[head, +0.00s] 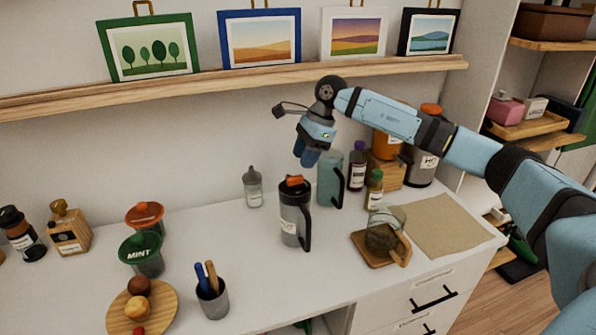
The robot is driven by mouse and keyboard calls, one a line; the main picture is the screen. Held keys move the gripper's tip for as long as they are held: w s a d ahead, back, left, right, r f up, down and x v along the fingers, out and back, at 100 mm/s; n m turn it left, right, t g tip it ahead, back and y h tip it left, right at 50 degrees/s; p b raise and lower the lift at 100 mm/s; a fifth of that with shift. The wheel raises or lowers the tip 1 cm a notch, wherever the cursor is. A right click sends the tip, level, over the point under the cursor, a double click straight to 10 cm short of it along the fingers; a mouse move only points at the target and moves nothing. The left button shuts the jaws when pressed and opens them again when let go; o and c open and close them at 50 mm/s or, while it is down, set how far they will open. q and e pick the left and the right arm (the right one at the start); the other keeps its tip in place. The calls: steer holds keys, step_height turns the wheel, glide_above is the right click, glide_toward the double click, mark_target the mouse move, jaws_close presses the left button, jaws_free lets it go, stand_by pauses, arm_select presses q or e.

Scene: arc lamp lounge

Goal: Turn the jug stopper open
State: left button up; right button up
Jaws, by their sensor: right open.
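A dark grey jug (290,222) with a pale label and a black handle on its right stands upright on the white counter. An orange stopper (294,181) sits on its top. My right gripper (306,157) hangs above and slightly right of the stopper, blue fingers pointing down, apart from it. It is open and nothing shows between its fingers. A teal jug (329,183) with a black handle stands just behind and to the right of the dark jug. My left gripper is out of view.
A glass pot (384,238) on a wooden board and a brown mat (446,225) lie to the right. Purple and green bottles (356,170) stand behind. A small grey bottle (253,187) and a cup of utensils (213,300) stand left. Framed pictures line the shelf (230,79) above.

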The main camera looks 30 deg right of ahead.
steer(key=v, duration=0.7)
steer(key=shift+d+r, duration=0.2)
steer(key=shift+r, duration=0.15)
steer(key=shift+s+f, duration=0.1)
steer(key=shift+s, duration=0.05)
